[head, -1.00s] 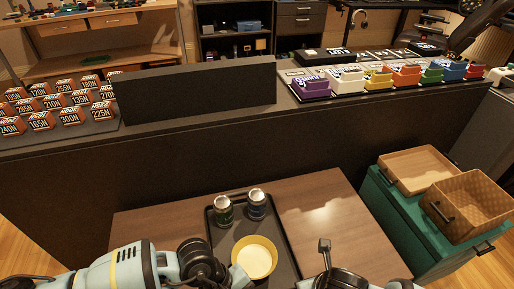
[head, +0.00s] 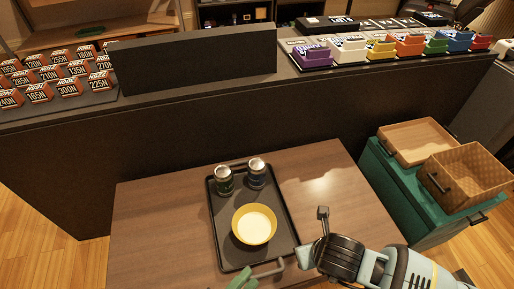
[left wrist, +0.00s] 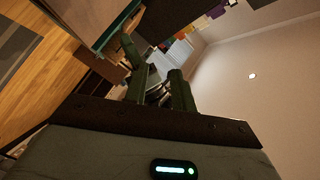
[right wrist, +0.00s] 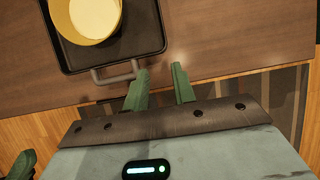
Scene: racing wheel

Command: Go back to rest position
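My left gripper (head: 243,281) shows as green fingers at the bottom edge of the head view, just below the tray. In the left wrist view my left gripper (left wrist: 160,75) has its two fingers apart with nothing between them; that view is tilted toward the wall and ceiling. My right gripper (right wrist: 163,78) is open and empty in the right wrist view, its left fingertip close to the tray handle (right wrist: 113,75). In the head view the right arm comes in at lower right; its fingers cannot be made out clearly.
A black tray (head: 222,243) on the wooden table (head: 150,220) holds a yellow bowl (head: 254,225) and two cans (head: 224,180). A green cabinet with wicker boxes (head: 465,175) stands at right. A dark counter (head: 190,135) runs behind. The table's left side is clear.

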